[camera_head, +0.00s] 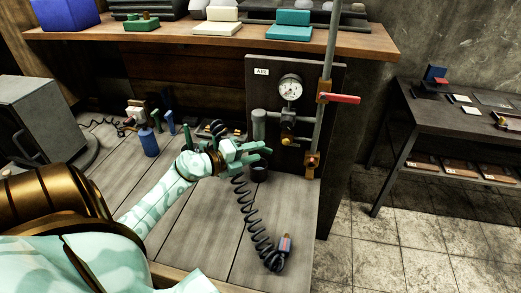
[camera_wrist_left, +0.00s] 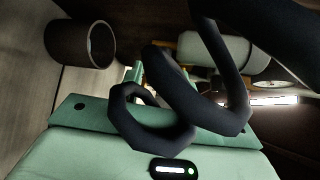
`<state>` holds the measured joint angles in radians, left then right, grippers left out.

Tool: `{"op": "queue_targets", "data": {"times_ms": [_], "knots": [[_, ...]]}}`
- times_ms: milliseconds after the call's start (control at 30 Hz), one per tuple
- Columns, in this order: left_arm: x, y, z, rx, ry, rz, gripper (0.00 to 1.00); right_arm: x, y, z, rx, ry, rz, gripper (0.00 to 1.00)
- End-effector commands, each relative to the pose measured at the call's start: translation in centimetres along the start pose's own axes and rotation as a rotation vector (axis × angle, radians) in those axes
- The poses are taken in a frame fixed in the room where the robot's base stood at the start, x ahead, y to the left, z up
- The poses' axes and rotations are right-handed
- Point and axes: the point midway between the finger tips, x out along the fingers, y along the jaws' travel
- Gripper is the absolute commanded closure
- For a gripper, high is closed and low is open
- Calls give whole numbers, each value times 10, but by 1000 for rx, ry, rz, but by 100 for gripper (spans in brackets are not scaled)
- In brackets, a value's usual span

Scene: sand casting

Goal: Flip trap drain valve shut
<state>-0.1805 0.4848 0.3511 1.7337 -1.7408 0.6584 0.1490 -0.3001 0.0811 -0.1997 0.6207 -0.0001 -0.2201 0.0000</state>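The air panel (camera_head: 257,84) stands upright at the right end of the bench. A brass fitting (camera_head: 312,160) at the foot of its vertical pipe looks like the drain valve; I cannot make out its handle position. A grey cylinder (camera_head: 259,125) hangs left of the pipe and also shows in the left wrist view (camera_wrist_left: 215,50). Higher up, a red lever (camera_head: 342,98) points right. My left gripper (camera_head: 264,149) is in front of the panel's lower left, apart from the brass fitting.
A black coiled hose (camera_head: 249,222) runs from beside my left gripper down the bench. A dark cup (camera_head: 259,172) stands below the grey cylinder and shows in the wrist view (camera_wrist_left: 80,45). A pressure gauge (camera_head: 290,87) and a yellow knob (camera_head: 286,141) are on the panel. A shelf (camera_head: 200,40) overhangs behind.

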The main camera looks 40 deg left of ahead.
Motion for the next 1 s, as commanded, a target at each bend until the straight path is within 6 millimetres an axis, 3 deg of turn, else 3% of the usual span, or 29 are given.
{"op": "queue_targets", "data": {"times_ms": [200, 500, 667, 833, 1000], "knots": [[23, 0, 0, -1, -1, 0, 62, 2, 0, 0, 0, 0, 0, 100], [26, 0, 0, -1, 0, 1, 62, 2, 0, 0, 0, 0, 0, 100], [26, 0, 0, -1, 0, 0, 100, 2, 0, 0, 0, 0, 0, 100], [26, 2, 0, -10, 0, -8, 100, 4, -1, 1, 0, -1, -1, 100], [27, 6, -2, -108, 0, -101, 100, 24, -3, 5, 0, -8, -4, 100]]}}
